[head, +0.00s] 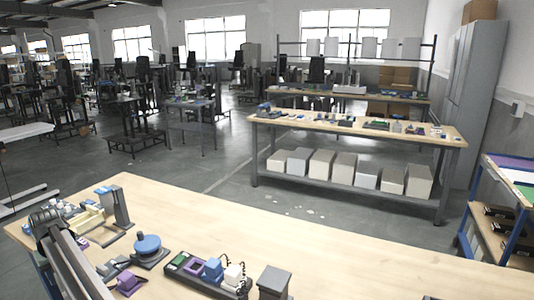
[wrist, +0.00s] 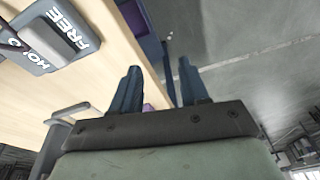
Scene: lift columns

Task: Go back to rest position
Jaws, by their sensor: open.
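My gripper (wrist: 160,85) shows in the wrist view with its two dark blue fingers apart and nothing between them. The view is tilted, with the wooden table (wrist: 115,60) on the left and grey floor on the right. The fingers are at the table's edge in the picture; their height above it is unclear. In the head view, a grey and black arm-like part stands at the lower left, and the gripper's fingers cannot be made out there.
The wooden worktable (head: 370,265) holds a blue round-topped device (head: 147,244), a blue block (head: 212,268), a grey box (head: 273,281) and a grey column (head: 121,208). A grey panel marked FREE (wrist: 50,35) shows in the wrist view. The table's middle right is mostly bare.

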